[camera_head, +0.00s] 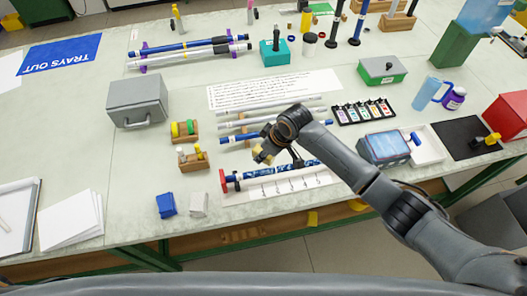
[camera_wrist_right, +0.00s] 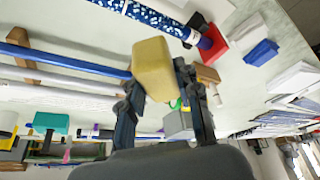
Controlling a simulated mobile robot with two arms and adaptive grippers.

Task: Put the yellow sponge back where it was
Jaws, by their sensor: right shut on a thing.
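The yellow sponge (camera_wrist_right: 153,68) is a pale block between the fingers of my right gripper (camera_wrist_right: 158,88), which is shut on it. In the head view my right gripper (camera_head: 272,148) hangs over the table's middle, and the sponge (camera_head: 262,154) shows below its fingers. The sponge appears held above the table, between the rods behind and the blue-patterned rod in front. My left gripper is not in view.
A blue-patterned rod (camera_head: 292,171) lies in a red holder (camera_head: 224,181) over a marked white strip. Grey and blue rods (camera_head: 240,139) lie behind. Two small wooden blocks (camera_head: 193,161) stand to the left, with a blue block (camera_head: 166,205) and white block (camera_head: 199,204) in front.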

